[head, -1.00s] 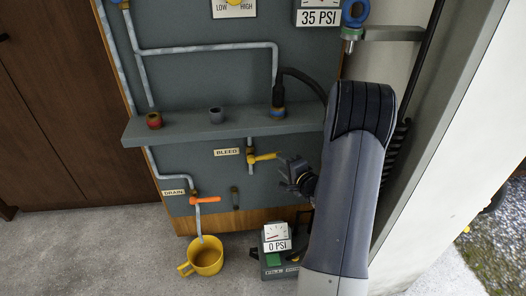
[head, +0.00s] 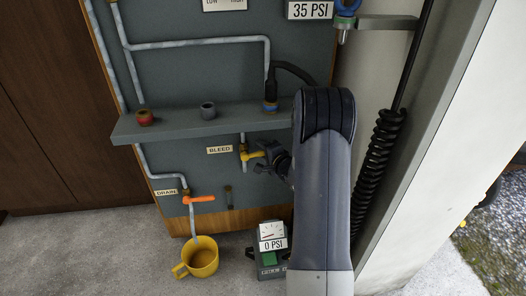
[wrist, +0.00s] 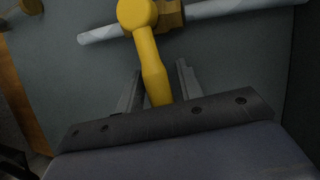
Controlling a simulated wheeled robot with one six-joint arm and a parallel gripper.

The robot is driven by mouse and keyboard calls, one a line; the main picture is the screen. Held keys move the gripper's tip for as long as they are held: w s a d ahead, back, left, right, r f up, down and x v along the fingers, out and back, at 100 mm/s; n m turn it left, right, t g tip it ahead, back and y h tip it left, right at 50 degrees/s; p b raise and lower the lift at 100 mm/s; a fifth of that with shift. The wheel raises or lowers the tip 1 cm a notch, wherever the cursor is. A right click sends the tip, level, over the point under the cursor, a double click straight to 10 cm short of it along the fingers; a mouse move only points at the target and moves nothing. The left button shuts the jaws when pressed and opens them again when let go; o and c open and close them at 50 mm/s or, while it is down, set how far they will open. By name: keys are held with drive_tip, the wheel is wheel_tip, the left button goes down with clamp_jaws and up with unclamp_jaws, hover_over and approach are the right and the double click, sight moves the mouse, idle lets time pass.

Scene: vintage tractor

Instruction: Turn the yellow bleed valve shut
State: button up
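The yellow bleed valve (head: 249,156) sits on a short vertical pipe beside the BLEED label (head: 219,149). Its lever points right, across the pipe. In the wrist view the yellow lever (wrist: 151,66) runs from the valve's round hub down between my fingers. My gripper (head: 268,154) is at the lever's outer end; in the wrist view my gripper (wrist: 160,85) is open, with one finger on each side of the lever and visible gaps. The lever's tip is partly hidden by the gripper.
A grey shelf (head: 180,128) juts out above the valve. Below left are an orange drain lever (head: 199,199) and a yellow mug (head: 203,262) on the floor. A gauge box reading 0 PSI (head: 271,242) stands below. A black coiled hose (head: 372,180) hangs at right.

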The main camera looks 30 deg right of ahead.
clamp_jaws()
drive_tip(key=shift+p, duration=0.3)
drive_tip(key=shift+f+m+y+p, duration=0.3)
drive_tip(key=shift+f+m+p, duration=0.15)
drive_tip(key=shift+m, duration=0.15)
drive_tip(key=shift+o, duration=0.9)
unclamp_jaws()
drive_tip(key=p+v, duration=0.2)
drive_tip(key=v, duration=0.9)
drive_tip(key=shift+f, duration=0.3)
